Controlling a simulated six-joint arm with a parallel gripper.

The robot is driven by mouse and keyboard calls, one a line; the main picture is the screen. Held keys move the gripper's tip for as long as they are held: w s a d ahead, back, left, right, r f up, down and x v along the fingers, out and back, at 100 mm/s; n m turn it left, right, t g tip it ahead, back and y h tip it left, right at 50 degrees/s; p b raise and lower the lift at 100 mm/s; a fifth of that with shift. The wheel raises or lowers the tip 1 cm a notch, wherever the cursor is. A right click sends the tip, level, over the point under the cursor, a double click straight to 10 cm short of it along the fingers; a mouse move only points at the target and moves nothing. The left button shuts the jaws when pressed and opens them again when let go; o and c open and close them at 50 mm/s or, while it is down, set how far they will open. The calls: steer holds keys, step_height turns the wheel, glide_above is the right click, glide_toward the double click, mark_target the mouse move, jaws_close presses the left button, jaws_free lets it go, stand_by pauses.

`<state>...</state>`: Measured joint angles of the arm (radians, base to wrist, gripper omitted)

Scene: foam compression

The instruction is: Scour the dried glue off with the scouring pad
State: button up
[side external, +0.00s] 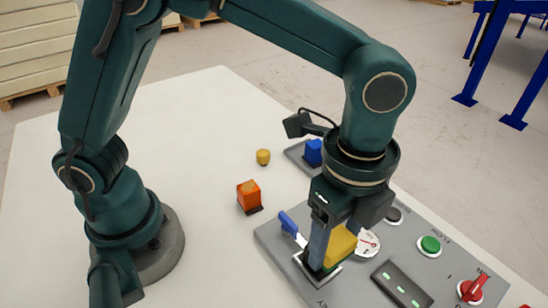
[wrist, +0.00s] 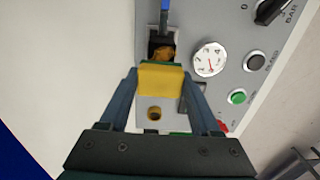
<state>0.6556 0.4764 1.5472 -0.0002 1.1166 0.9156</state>
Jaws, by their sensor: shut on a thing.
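The scouring pad (side external: 341,243) is a yellow block with a green face. My gripper (side external: 327,252) is shut on it and points down over the left part of the grey panel. In the wrist view the pad (wrist: 162,82) sits between the two blue-grey fingertips, its green edge at the far side. A brown-amber patch (wrist: 163,52), which looks like the dried glue, shows on a dark square just beyond the pad. In the side view the fingers and pad stand over a light-rimmed square (side external: 304,267) and hide most of it. I cannot tell whether the pad touches the surface.
The grey panel (side external: 345,290) carries a blue lever (side external: 288,223), a gauge (side external: 369,243), a green button (side external: 430,246) and a red switch (side external: 472,289) close by. An orange block (side external: 249,196) and a yellow cylinder (side external: 263,157) stand on the white table, which is otherwise clear at left.

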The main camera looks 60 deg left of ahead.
steer(key=shift+a+f, duration=0.5)
steer(key=shift+a, duration=0.2)
steer(key=shift+c, duration=1.3)
steer(key=shift+a, duration=1.3)
steer(key=shift+d, duration=2)
steer(key=shift+r, duration=4.15)
